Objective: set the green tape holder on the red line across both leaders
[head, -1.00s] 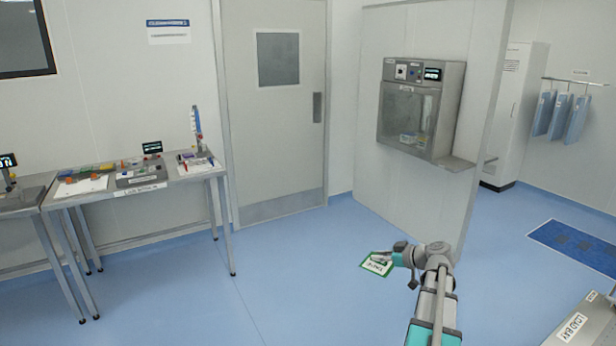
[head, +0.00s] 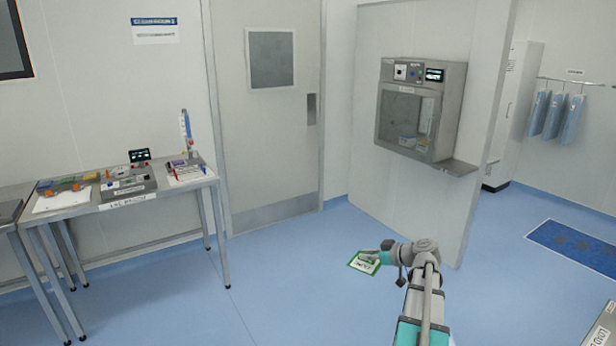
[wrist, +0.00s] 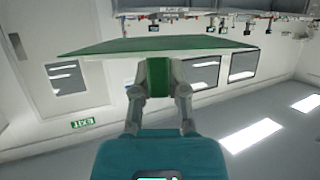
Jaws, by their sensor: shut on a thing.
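My gripper (head: 376,257) is shut on the green tape holder (head: 361,266), a flat plate with a green border and a white lettered face in the head view. It is held out in front of me over open floor. In the wrist view, both fingers close on a green block (wrist: 159,80) under the wide green plate (wrist: 150,45). I cannot read the lettering with certainty. The red line and the leaders cannot be made out in either view.
A steel bench (head: 127,202) with small parts and trays stands at left against the wall. A grey door (head: 268,150) is behind. A wall cabinet (head: 418,108) with a shelf hangs on a partition. A blue mat (head: 573,249) lies at right. The middle floor is clear.

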